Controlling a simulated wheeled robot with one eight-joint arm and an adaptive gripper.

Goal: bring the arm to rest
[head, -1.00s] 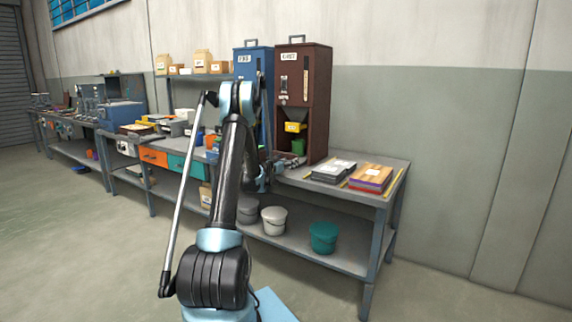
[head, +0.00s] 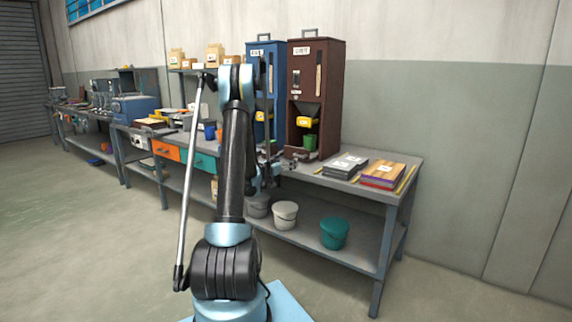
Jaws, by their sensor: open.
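My arm (head: 232,170) rises in the middle of the head view, with its elbow high and its forearm folded down behind it. My gripper (head: 288,163) is open, small and partly hidden by the arm. It appears in front of the workbench's near edge, below the dark red dispenser (head: 331,95). I see nothing held in it. A green cup (head: 310,142) stands in the dark red dispenser's opening, below a yellow part (head: 304,122).
The workbench (head: 345,184) carries a blue dispenser (head: 264,60), a dark stack (head: 340,167) and an orange-topped stack (head: 383,174). A white bucket (head: 285,215) and a teal bucket (head: 334,234) stand on its lower shelf. The floor at left and right is clear.

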